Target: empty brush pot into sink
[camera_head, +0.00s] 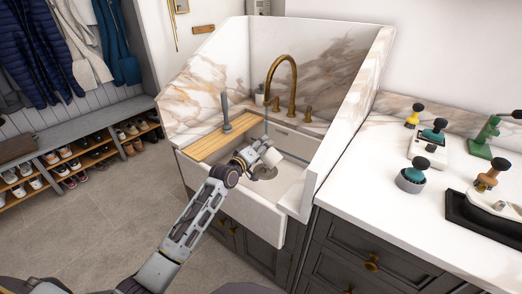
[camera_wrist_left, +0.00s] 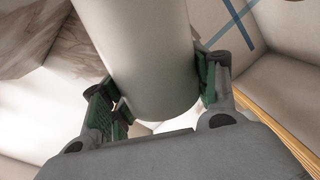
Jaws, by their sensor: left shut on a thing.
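My left gripper (camera_head: 258,152) is shut on a pale, smooth, round-sided pot, the brush pot (camera_head: 271,157). In the left wrist view, the brush pot (camera_wrist_left: 145,55) fills the middle, between the green-padded fingers of the left gripper (camera_wrist_left: 157,95). The pot is above the basin of the white sink (camera_head: 252,212) and looks tilted in the head view. Its mouth and contents cannot be made out. A round drain (camera_head: 266,173) shows in the basin below it. My right gripper is not in view.
A brass faucet (camera_head: 293,80) rises behind the basin. A wooden slatted board (camera_head: 207,147) lies along the sink's left side, with a grey upright object (camera_head: 225,110) on it. Marble side walls flank the sink. A white counter (camera_head: 385,205) with several knobbed tools stands right.

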